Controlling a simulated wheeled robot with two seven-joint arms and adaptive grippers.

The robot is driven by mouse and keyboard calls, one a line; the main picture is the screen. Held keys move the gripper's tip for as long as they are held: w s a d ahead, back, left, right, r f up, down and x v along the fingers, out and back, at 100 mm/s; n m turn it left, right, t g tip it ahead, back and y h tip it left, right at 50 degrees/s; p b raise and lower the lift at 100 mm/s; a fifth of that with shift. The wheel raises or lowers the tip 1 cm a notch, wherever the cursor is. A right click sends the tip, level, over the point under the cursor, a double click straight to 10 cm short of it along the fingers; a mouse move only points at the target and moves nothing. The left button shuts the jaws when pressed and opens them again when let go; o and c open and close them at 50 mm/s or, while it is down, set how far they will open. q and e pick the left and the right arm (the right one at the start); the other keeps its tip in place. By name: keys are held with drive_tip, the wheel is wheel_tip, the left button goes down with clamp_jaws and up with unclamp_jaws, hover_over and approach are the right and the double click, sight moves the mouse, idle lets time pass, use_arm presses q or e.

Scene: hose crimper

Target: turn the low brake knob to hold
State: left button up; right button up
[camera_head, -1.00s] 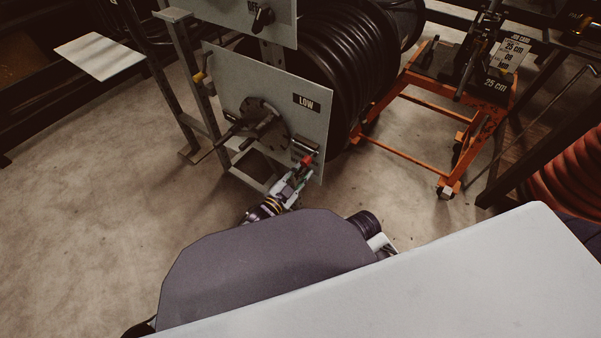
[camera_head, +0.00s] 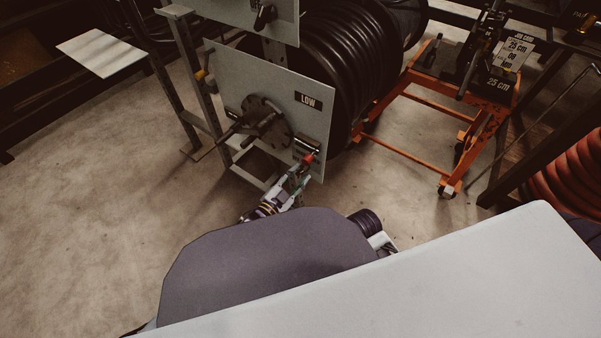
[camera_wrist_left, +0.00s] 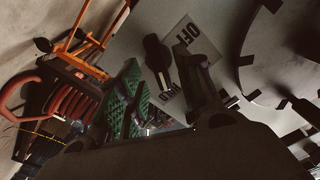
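The grey lower panel (camera_head: 255,85) carries a LOW label (camera_head: 308,101). In the left wrist view a black knob (camera_wrist_left: 158,55) sits on a pale plate between an OFF label (camera_wrist_left: 190,38) and a partly covered HOLD label (camera_wrist_left: 170,87). Its exact setting is hard to tell. My left gripper (camera_head: 302,170) is at the panel's lower right corner, where it hides much of the knob in the head view. In the wrist view its green-padded finger (camera_wrist_left: 125,95) and dark finger (camera_wrist_left: 196,85) are apart, with the knob showing between and beyond them. My right gripper is out of view.
A disc with protruding handles (camera_head: 262,122) stands left of the gripper on the same panel. An upper panel holds another black knob (camera_head: 264,17). A black hose reel (camera_head: 335,60) is behind, an orange cart (camera_head: 420,140) to the right.

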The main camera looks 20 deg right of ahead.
use_arm(q)
drive_tip(key=v, duration=0.9)
drive_tip(key=shift+s, duration=0.15)
idle(0.6)
